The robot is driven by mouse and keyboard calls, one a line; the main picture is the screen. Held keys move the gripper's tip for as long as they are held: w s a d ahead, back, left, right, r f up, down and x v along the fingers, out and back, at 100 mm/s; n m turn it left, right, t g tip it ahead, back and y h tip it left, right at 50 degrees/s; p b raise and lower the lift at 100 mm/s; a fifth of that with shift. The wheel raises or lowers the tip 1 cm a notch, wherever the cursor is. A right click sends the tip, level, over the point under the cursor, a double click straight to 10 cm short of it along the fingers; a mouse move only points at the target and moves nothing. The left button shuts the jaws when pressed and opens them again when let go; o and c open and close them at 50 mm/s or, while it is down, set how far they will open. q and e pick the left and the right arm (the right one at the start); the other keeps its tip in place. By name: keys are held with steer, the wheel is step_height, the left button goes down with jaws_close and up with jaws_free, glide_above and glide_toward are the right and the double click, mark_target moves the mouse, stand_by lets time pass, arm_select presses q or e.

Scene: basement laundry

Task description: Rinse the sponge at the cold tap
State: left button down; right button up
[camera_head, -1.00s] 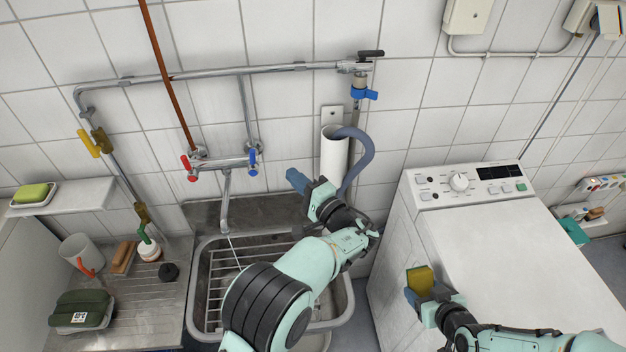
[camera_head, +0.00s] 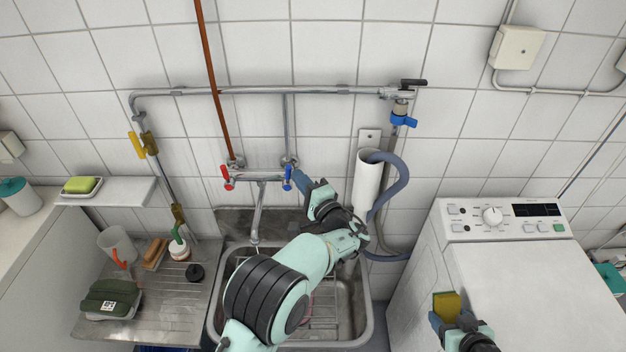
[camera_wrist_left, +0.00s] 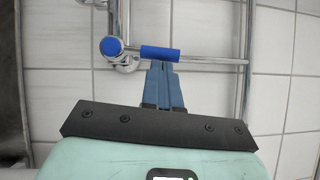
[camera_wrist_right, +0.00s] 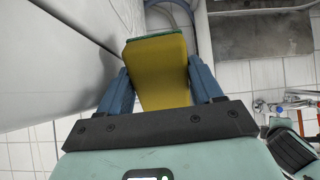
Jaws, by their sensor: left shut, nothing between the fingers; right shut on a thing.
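The cold tap has a blue handle (camera_head: 288,178) at the right end of the wall mixer, with a red handle (camera_head: 226,177) at the left end. My left gripper (camera_head: 299,181) is shut and empty, its fingertips at the blue handle; the left wrist view shows the tips (camera_wrist_left: 162,65) right against the handle's lever (camera_wrist_left: 160,53). The yellow sponge (camera_head: 446,305) with a green face is in my right gripper (camera_head: 438,320), in front of the washing machine; the right wrist view shows the sponge (camera_wrist_right: 160,75) between the fingers. The spout (camera_head: 256,225) hangs over the sink (camera_head: 365,320).
A washing machine (camera_head: 520,270) stands right of the sink. A white standpipe (camera_head: 367,185) with a grey hose (camera_head: 400,180) is on the wall between them. The drainboard (camera_head: 170,315) at left holds a jug (camera_head: 117,245), brushes and a green bundle (camera_head: 108,298).

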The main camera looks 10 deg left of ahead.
steer(key=f+b, duration=0.1)
steer(key=f, duration=0.1)
steer(key=s+f+b, duration=0.1)
steer(key=f+b, duration=0.1)
steer(key=shift+s+d, duration=0.1)
steer(key=shift+s, duration=0.05)
steer(key=shift+f, duration=0.15)
arm_select(q)
steer(key=shift+s+a+r+n+g, duration=0.1)
steer(key=shift+a+r+n+g, duration=0.05)
steer(key=shift+a+n, duration=0.25)
steer(key=shift+s+a+r+n+g, duration=0.1)
steer(key=shift+a+r+n+g, duration=0.05)
steer(key=shift+a+n, duration=0.2)
